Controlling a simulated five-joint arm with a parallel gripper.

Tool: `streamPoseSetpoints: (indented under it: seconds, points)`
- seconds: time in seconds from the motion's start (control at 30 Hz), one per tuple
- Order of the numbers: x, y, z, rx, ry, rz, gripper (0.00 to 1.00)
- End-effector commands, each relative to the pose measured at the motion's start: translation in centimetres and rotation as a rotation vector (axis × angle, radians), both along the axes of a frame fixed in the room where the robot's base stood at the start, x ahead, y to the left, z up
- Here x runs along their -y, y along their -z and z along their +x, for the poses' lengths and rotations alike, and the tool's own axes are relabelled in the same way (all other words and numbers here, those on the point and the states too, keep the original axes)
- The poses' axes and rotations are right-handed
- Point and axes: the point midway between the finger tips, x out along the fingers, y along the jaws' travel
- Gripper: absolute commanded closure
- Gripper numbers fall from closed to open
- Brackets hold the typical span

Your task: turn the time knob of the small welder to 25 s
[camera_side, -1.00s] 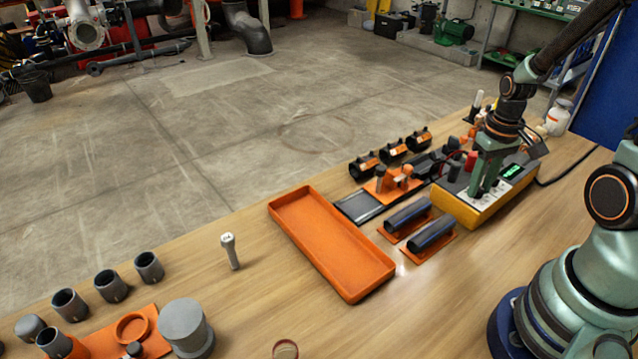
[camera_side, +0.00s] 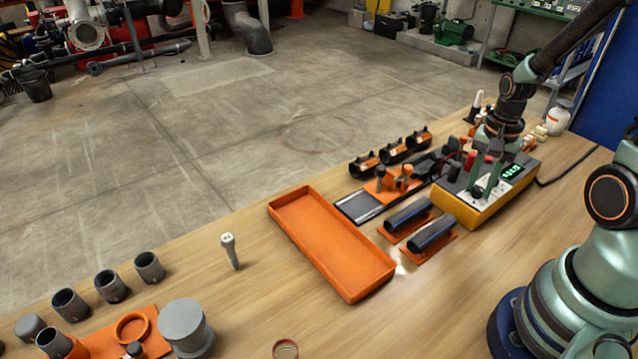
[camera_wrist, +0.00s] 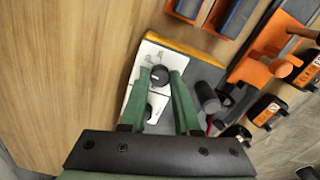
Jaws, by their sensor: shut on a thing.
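The small welder (camera_side: 462,214) is a yellow box with a pale control panel and a lit green display (camera_side: 512,171); the digits are too small to read. My gripper (camera_side: 484,190) reaches down onto the panel. In the wrist view its green fingertips (camera_wrist: 160,76) are shut on a round black knob (camera_wrist: 159,73) with a light pointer line. A second dark knob (camera_wrist: 149,111) sits farther down the panel, partly hidden by my gripper. The panel lettering is too small to read, so I cannot tell which knob is the time knob.
Two dark pipes on orange cradles (camera_side: 432,236) lie left of the welder. An orange tray (camera_side: 330,243) stands farther left. Black fittings (camera_side: 393,152) line the table's far edge. A cable (camera_side: 567,167) runs right from the welder.

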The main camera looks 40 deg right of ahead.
Motion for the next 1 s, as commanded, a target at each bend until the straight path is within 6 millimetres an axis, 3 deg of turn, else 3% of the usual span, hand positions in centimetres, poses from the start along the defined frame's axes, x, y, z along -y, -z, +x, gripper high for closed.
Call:
streamPoseSetpoints:
  seconds: [0.6,1.0]
  points:
    - [0.01,-0.09,0.05,-0.001,0.582,0.0,1.0]
    - [0.02,-0.09,0.07,-0.001,0.864,0.0,1.0]
